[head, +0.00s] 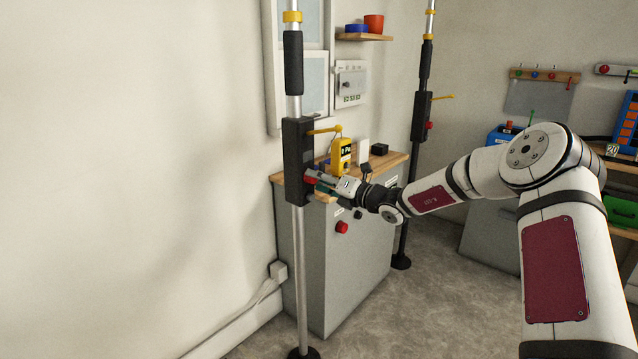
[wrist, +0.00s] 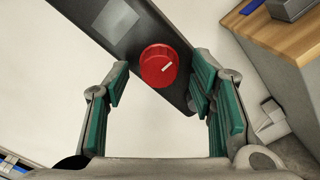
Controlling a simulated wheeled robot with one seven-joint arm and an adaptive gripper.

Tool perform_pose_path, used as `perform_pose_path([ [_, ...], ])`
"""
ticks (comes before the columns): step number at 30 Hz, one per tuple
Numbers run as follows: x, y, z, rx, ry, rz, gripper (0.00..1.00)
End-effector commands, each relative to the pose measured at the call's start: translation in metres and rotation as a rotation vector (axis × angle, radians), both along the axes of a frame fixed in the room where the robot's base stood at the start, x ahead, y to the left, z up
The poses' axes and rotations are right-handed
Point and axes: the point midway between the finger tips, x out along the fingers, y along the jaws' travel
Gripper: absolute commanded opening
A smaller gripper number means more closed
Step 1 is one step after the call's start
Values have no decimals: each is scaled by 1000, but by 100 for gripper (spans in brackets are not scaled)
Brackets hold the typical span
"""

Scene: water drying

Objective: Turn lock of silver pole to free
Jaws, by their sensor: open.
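The silver pole (head: 301,265) stands upright at left centre in the head view, with a black lock box (head: 297,150) on it. The lock is a red round knob (wrist: 159,66) with a white mark, on the black box (wrist: 118,28) in the wrist view. My gripper (wrist: 160,88) is open, with green finger pads on either side of the knob.
A grey cabinet (head: 320,270) with a wooden top stands right behind the pole, carrying a yellow device (head: 341,155). A yellow lever (head: 324,130) sticks out from the lock box above my gripper. A second, dark pole (head: 403,225) stands farther right. The floor in front is clear.

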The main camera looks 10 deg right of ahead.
Motion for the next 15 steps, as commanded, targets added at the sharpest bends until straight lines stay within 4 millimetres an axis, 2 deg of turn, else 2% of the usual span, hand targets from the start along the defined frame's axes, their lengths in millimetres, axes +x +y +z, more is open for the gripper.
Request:
perform_pose_path([
  [10,3,2,0,0,0,0,50],
  [11,3,2,0,0,0,0,46],
  [15,3,2,0,0,0,0,14],
])
